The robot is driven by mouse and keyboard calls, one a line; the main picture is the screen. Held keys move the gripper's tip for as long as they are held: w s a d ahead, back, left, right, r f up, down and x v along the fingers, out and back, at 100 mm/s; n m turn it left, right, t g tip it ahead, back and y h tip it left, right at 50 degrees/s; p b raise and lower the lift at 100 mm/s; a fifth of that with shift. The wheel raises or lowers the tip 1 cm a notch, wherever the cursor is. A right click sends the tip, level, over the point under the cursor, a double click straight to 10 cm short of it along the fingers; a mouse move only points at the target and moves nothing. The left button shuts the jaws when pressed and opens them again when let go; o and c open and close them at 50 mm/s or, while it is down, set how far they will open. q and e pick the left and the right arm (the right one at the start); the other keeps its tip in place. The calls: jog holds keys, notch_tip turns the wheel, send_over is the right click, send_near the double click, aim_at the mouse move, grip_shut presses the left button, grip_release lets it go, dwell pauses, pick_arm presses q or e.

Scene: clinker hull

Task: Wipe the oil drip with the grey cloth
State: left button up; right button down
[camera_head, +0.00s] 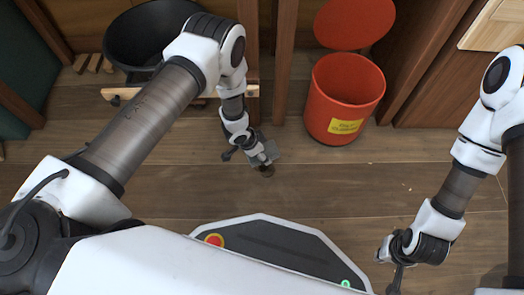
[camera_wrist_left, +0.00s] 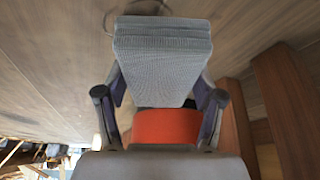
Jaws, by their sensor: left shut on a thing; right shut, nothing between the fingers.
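The grey cloth (camera_head: 270,151) is a folded pad held in my left gripper (camera_head: 262,158), low over the wooden floor. In the left wrist view the cloth (camera_wrist_left: 162,55) sits between the two fingers of the left gripper (camera_wrist_left: 160,92), which are shut on it. A small dark patch on the floor, which looks like the oil drip (camera_head: 267,172), shows just below the cloth and gripper, partly covered by them. I cannot tell whether the cloth touches the floor. My right gripper (camera_head: 388,258) is shut and empty, at the lower right, well away from the patch.
A red bin (camera_head: 338,118) with a yellow label stands behind and right of the cloth, its round red lid (camera_head: 354,22) raised. A black tub (camera_head: 118,40) stands at the back left near wooden blocks (camera_head: 88,63). Upright timbers (camera_head: 284,60) rise behind. Floor between the grippers is clear.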

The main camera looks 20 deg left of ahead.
pick_arm(q)
jog(key=shift+r+p, duration=1.25)
jog(key=shift+r, duration=0.55)
